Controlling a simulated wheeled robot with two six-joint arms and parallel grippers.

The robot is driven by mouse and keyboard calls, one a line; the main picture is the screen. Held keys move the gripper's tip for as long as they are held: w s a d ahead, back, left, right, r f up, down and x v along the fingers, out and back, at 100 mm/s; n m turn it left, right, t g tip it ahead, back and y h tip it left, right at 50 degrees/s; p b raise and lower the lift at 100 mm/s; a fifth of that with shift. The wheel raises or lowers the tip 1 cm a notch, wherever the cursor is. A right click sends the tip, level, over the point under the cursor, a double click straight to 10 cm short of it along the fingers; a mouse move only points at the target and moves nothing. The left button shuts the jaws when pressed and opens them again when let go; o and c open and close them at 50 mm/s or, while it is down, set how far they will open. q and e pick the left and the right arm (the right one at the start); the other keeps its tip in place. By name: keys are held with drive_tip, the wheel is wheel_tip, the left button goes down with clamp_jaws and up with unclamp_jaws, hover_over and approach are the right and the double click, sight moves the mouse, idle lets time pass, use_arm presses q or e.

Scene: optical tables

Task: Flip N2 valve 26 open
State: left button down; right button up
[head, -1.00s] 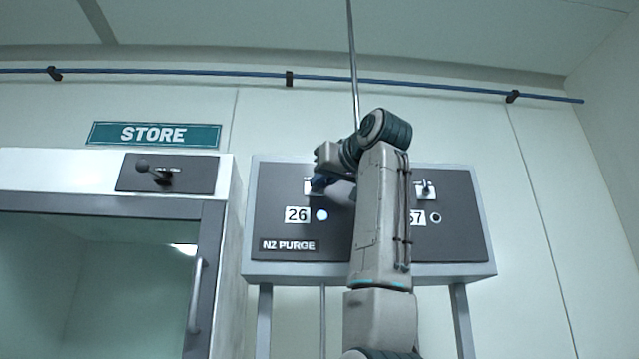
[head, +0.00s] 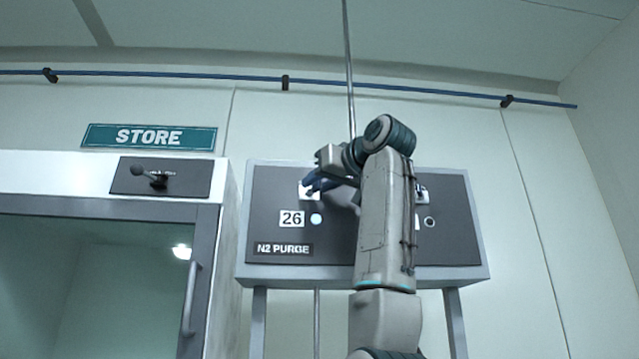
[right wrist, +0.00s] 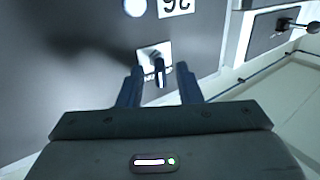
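The N2 purge panel (head: 270,215) carries valve 26, with its white plate (head: 304,193) above the label 26 (head: 292,219). In the right wrist view the gripper (right wrist: 160,82) is open, with a gap on each side of the lever. A round pale lamp (head: 316,219) beside the label looks lit. My left gripper is out of view.
A second valve (head: 422,194) with a dark round lamp (head: 430,222) is at the panel's right, partly behind my right arm. A store cabinet (head: 215,240) with a black-knobbed lever (head: 153,176) stands close on the left. A thin vertical pipe (head: 349,80) rises behind the panel.

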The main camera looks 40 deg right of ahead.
drive_tip(key=shift+s+f+b, duration=0.15)
drive_tip(key=shift+s+b, duration=0.2)
drive_tip(key=shift+b, duration=0.05)
drive_tip(key=s+b, duration=0.4)
drive_tip(key=s, duration=0.6)
drive_tip(key=shift+s, duration=0.15)
